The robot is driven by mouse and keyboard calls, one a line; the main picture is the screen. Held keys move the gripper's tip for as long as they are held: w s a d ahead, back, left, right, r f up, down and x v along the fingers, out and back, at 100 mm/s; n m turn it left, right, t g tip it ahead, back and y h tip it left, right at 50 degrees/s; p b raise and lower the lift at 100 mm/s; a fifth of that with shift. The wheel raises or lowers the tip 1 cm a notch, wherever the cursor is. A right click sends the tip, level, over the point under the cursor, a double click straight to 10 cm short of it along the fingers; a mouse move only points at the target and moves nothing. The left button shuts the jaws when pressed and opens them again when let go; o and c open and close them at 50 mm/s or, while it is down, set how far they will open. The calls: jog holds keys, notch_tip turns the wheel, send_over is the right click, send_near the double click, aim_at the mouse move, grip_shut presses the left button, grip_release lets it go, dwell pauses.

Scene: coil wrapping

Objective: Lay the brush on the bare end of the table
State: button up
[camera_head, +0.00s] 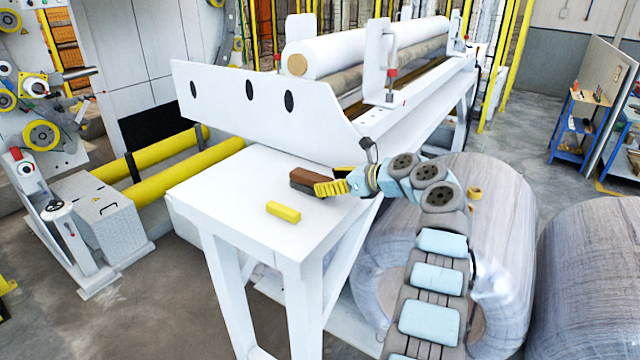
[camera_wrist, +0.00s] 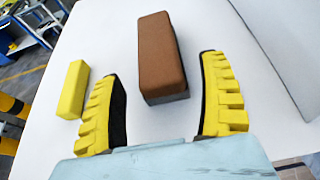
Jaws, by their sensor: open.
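A brown block (camera_head: 303,178), which I take for the brush, lies on the white table (camera_head: 225,185) near the machine's side panel. No bristles show. In the wrist view the brown block (camera_wrist: 160,60) lies between the two yellow ribbed fingers, with a gap on each side. My gripper (camera_head: 328,181) is open, and its fingertips straddle the near part of the block in that view. I cannot tell the exact height of the fingertips above the table. In the head view a finger partly hides the block's right end.
A yellow block (camera_head: 284,211) lies on the table just in front of the brown one; it also shows left of the fingers in the wrist view (camera_wrist: 72,90). The white side panel (camera_head: 265,105) rises behind. Large wrapped coils (camera_head: 500,230) stand right.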

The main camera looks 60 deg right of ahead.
jog(key=shift+b+v, duration=0.5)
jog(key=shift+v, duration=2.5)
